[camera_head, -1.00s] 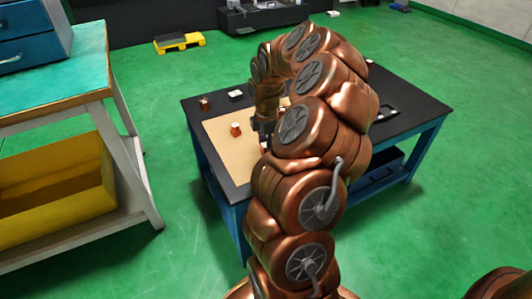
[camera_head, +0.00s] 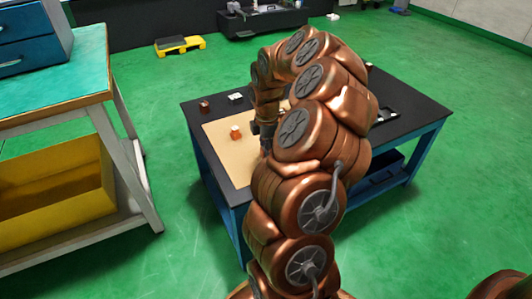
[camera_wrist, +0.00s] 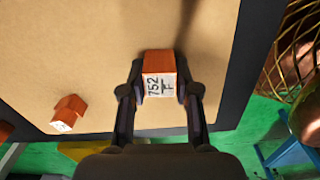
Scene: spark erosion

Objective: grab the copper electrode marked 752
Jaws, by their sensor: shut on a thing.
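The copper electrode marked 752 (camera_wrist: 159,77) is an orange block with a white label reading "752" and "F", in the middle of the wrist view. My gripper (camera_wrist: 160,92) is shut on it, with one finger on each side. The block is over the tan mat; I cannot tell whether it touches the mat. In the head view my gripper (camera_head: 265,148) is at the mat, partly hidden by my arm, and the held block is hidden there.
Another orange block with a white face (camera_wrist: 68,114) lies on the tan mat (camera_wrist: 60,50); it also shows in the head view (camera_head: 236,132). A dark block (camera_head: 204,107) and a white item (camera_head: 235,97) are on the black table (camera_head: 400,125). A workbench (camera_head: 60,90) stands left.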

